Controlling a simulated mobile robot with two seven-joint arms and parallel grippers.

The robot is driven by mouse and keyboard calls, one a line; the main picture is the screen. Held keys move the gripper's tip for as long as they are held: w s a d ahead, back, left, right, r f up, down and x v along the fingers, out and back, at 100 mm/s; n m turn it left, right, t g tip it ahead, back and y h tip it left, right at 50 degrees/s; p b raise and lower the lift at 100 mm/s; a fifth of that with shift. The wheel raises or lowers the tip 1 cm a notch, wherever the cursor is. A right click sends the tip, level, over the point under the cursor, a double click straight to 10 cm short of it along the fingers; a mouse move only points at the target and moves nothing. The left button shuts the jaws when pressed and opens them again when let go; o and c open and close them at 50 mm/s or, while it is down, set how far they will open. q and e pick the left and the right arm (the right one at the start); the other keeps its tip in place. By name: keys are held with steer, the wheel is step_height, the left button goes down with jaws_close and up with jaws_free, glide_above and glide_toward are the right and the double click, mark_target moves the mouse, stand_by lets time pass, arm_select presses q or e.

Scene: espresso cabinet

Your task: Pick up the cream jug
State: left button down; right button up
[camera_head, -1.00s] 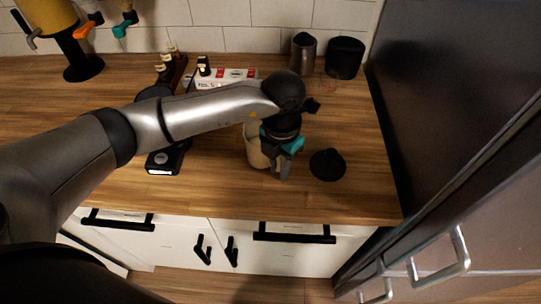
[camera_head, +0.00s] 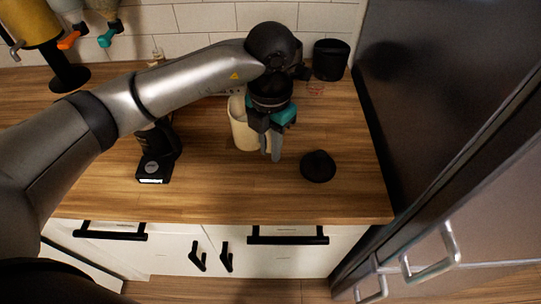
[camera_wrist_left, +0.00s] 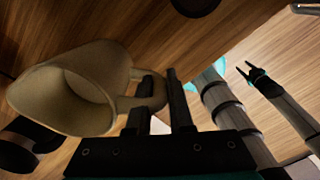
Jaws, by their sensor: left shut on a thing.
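The cream jug (camera_head: 240,132) is a pale cream-coloured vessel, partly hidden behind my left gripper (camera_head: 270,155) in the head view. In the left wrist view the jug (camera_wrist_left: 75,88) lies across the left side, its open mouth facing the lower left. The fingers of my left gripper (camera_wrist_left: 162,98) are shut on its handle. The jug looks raised off the counter, but the exact gap cannot be told. My right gripper (camera_wrist_left: 247,68) shows small in the left wrist view, apart from the jug, with its fingers spread and empty.
A black round object (camera_head: 318,167) lies on the wooden counter (camera_head: 220,188) right of the gripper. A black device (camera_head: 157,155) with a lit display stands left. A black canister (camera_head: 331,60) is behind, and a tall dark cabinet (camera_head: 430,80) borders the right.

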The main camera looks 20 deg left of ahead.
arm_select(q)
step_height(320, 180, up, 11)
steer(key=shift+r+p, duration=0.15)
steer(key=shift+p, duration=0.15)
stand_by(0.5)
steer(key=shift+w+d+r, duration=0.1)
